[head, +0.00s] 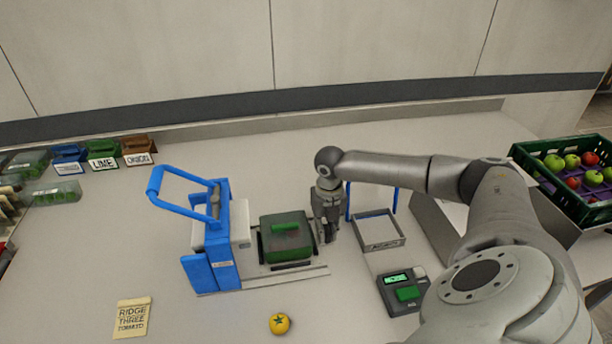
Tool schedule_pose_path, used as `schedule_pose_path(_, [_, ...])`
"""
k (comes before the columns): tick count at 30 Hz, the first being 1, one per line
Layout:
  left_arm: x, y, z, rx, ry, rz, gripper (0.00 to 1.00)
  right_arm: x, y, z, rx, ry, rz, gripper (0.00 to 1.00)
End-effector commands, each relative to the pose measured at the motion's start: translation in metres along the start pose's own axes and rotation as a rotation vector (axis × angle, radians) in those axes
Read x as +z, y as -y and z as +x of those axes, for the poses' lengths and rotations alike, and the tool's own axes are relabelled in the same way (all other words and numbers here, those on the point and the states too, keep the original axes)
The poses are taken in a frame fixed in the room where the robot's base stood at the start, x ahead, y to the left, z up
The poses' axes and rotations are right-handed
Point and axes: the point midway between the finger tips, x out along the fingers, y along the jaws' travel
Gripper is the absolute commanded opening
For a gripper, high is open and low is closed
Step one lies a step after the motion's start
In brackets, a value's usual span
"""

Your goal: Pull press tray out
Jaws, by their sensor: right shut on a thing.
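The blue and white press (213,245) stands on the counter left of centre, with its blue lever handle (180,203) raised to the left. The dark press tray (291,265) sits on pale rails (262,280) to the right of the press body, clear of it for most of its length. A green block with a bar grip (286,238) rests on the tray. My right gripper (327,236) points down at the tray's right end and is shut on it; the fingertips' exact contact is partly hidden. My left gripper is out of view.
A grey-framed tray with blue uprights (384,245) stands right of my gripper. A green-screened device (402,291), a yellow tomato (280,323) and a note card (132,317) lie in front. A fruit crate (545,185) is at right, labelled bins (103,155) at left.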

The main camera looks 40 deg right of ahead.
Motion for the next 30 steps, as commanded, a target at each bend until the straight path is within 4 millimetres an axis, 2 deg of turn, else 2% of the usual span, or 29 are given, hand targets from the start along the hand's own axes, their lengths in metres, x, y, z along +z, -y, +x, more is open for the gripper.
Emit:
schedule_pose_path(1, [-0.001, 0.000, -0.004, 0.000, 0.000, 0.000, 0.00, 0.001, 0.008, -0.003, 0.000, 0.002, 0.004, 0.00])
schedule_pose_path(6, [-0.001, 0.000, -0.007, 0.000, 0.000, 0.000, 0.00, 0.001, 0.021, -0.002, 0.001, 0.003, 0.002, 0.00])
schedule_pose_path(20, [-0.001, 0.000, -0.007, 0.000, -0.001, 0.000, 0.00, 0.002, 0.028, -0.002, -0.004, 0.004, 0.002, 0.00])
schedule_pose_path(21, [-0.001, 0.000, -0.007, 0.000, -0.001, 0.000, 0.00, 0.002, 0.028, -0.002, -0.004, 0.004, 0.002, 0.21])
schedule_pose_path(22, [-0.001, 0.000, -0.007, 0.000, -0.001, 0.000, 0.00, 0.002, 0.028, -0.002, -0.005, 0.004, 0.002, 0.25])
schedule_pose_path(30, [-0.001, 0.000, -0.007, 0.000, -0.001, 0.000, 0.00, 0.001, 0.027, -0.001, -0.003, 0.002, 0.002, 0.25])
